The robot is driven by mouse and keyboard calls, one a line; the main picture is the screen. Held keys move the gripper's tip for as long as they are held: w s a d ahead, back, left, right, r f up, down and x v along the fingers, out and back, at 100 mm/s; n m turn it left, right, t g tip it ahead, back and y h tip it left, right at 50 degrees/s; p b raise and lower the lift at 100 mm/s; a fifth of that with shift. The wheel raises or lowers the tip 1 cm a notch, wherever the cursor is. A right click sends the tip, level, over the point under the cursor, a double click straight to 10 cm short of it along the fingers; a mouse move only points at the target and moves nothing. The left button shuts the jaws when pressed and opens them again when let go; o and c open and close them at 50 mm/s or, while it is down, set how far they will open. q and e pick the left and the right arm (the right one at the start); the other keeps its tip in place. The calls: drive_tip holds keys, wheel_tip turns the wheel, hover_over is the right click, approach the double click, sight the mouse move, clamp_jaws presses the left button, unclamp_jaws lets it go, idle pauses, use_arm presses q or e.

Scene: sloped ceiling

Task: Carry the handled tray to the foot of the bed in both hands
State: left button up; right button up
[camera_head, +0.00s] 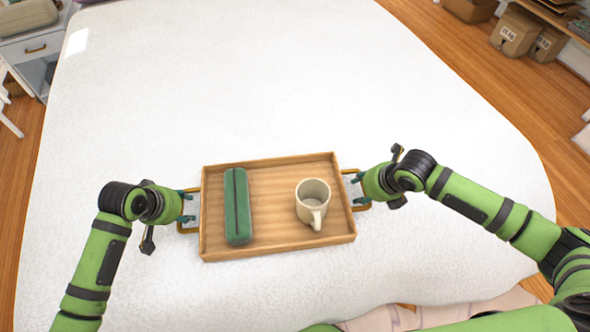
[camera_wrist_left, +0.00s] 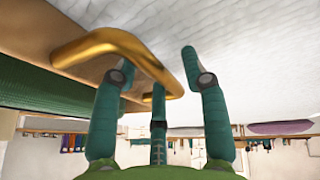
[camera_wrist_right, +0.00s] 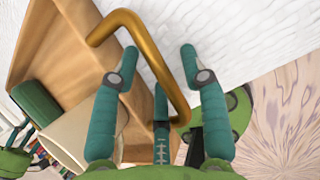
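The wooden handled tray (camera_head: 275,238) appears to rest flat on the white bed (camera_head: 270,85), near its lower edge in the head view. A dark green case (camera_head: 238,205) and a cream mug (camera_head: 313,200) stand on it. My left gripper (camera_head: 184,207) is at the left brass handle (camera_wrist_left: 105,40); in the left wrist view its fingers are apart, one on each side of the bar. My right gripper (camera_head: 360,190) is at the right brass handle (camera_wrist_right: 155,55), also with fingers spread either side of the bar. Neither visibly pinches its handle.
The bed surface beyond and beside the tray is clear. A white nightstand (camera_head: 35,50) stands at the upper left. Cardboard boxes (camera_head: 515,30) sit at the upper right. Wooden floor (camera_head: 480,70) shows on both sides of the bed.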

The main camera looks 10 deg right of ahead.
drive_tip(key=shift+r, duration=0.1)
use_arm(q)
drive_tip(key=v, duration=1.2)
use_arm(e)
drive_tip(key=v, duration=1.2)
drive_tip(key=shift+d, duration=0.1)
